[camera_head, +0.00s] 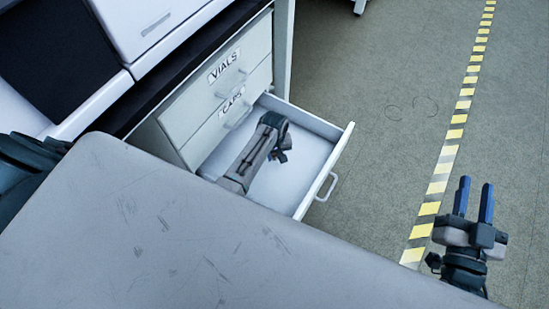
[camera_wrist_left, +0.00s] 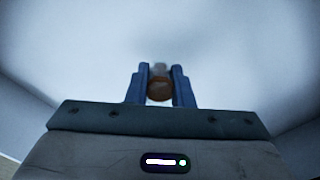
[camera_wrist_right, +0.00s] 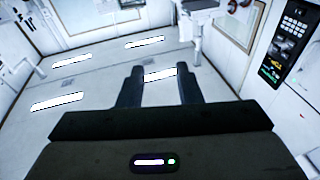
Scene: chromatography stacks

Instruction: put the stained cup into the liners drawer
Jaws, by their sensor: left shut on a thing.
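The stained cup (camera_wrist_left: 160,90) is a small brownish thing between the fingers of my left gripper (camera_wrist_left: 160,72) in the left wrist view. Those fingers are shut on it. In the head view my left gripper (camera_head: 280,155) is inside the open drawer (camera_head: 313,123), the one below the CAPS drawer, and the cup is mostly hidden there. The open drawer's own label is not visible. The white drawer interior fills the left wrist view; whether the cup touches the floor I cannot tell. My right gripper (camera_head: 474,195) is open and empty, out over the floor at right.
The VIALS drawer (camera_head: 205,90) and the CAPS drawer (camera_head: 210,137) are closed above the open one. A grey worktop (camera_head: 150,230) fills the lower left, partly hiding the drawer's near side. A yellow-striped line (camera_head: 447,150) crosses the clear floor at right.

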